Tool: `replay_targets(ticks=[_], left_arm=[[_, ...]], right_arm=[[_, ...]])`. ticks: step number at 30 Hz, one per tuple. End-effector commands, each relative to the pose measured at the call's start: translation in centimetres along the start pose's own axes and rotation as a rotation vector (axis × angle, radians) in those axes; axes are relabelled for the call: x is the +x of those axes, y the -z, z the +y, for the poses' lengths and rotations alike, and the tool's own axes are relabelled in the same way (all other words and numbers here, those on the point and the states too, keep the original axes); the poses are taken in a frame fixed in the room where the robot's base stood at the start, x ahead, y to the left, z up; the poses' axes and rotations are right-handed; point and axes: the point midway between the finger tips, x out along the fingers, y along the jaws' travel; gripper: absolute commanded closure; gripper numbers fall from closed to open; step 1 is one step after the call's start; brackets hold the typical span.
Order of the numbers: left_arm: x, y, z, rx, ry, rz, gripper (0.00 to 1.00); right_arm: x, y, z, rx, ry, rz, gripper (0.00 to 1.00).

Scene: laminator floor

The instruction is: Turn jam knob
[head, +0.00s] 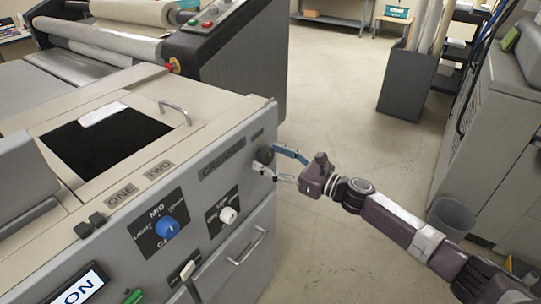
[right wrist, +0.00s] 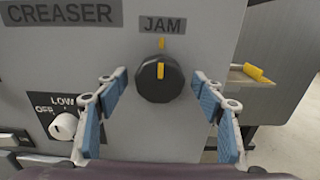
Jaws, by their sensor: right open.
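The jam knob (right wrist: 160,79) is black and round with a yellow pointer, on the grey panel under a JAM label (right wrist: 162,24). Its pointer is upright, in line with a yellow mark on the panel above it. In the head view the knob (head: 265,154) is partly hidden by my right gripper (head: 267,159). The right gripper is open, with one blue-padded finger on each side of the knob. In the right wrist view gaps show between the fingers and the knob. My left gripper is not in view.
A blue knob (head: 168,228) and a white knob (head: 228,215) sit left on the same panel. A metal handle (head: 248,246) is below. A yellow-marked part (right wrist: 254,73) juts out right of the panel. Open floor (head: 330,100) lies to the right, with a grey bin (head: 450,217).

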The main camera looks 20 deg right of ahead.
Motion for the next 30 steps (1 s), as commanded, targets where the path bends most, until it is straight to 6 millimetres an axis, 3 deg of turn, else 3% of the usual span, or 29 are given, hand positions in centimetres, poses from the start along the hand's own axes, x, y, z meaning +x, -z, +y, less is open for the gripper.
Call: replay_targets(ticks=[8, 20, 30], left_arm=[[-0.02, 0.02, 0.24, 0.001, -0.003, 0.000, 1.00], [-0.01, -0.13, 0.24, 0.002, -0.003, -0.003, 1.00], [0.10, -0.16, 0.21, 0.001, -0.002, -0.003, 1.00]], right_arm=[[0.21, 0.09, 0.04, 0.001, 0.000, 0.001, 0.38], [0.17, 0.08, 0.02, 0.002, 0.000, 0.001, 0.80], [0.17, 0.11, 0.01, 0.055, 0.000, 0.001, 0.80]])
